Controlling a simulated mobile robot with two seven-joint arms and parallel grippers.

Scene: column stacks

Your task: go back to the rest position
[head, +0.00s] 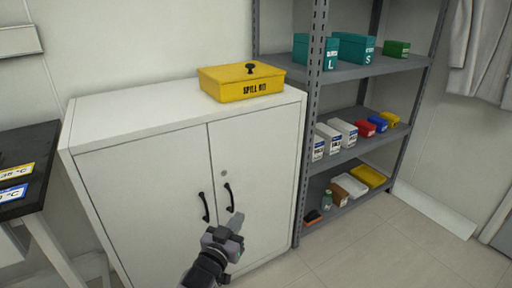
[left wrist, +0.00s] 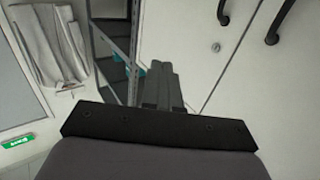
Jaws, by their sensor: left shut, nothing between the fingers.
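My left gripper (head: 236,222) is in front of the white cabinet, low in the head view, close to its two black door handles. It is shut and holds nothing. In the left wrist view its fingers (left wrist: 160,85) are together, pointing ahead. The white cabinet (head: 145,180) has both doors closed. Its left handle (head: 204,207) and right handle (head: 229,197) both show beside the gripper. They also show at the top right of the left wrist view. I cannot tell how far the fingers are from the door. My right gripper is in neither view.
A yellow spill kit box (head: 241,87) sits on the cabinet top. A grey shelf rack (head: 362,72) with boxes and bottles stands to the right. A dark-topped table (head: 24,165) with labels is at the left. The floor (head: 400,250) at the lower right is clear.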

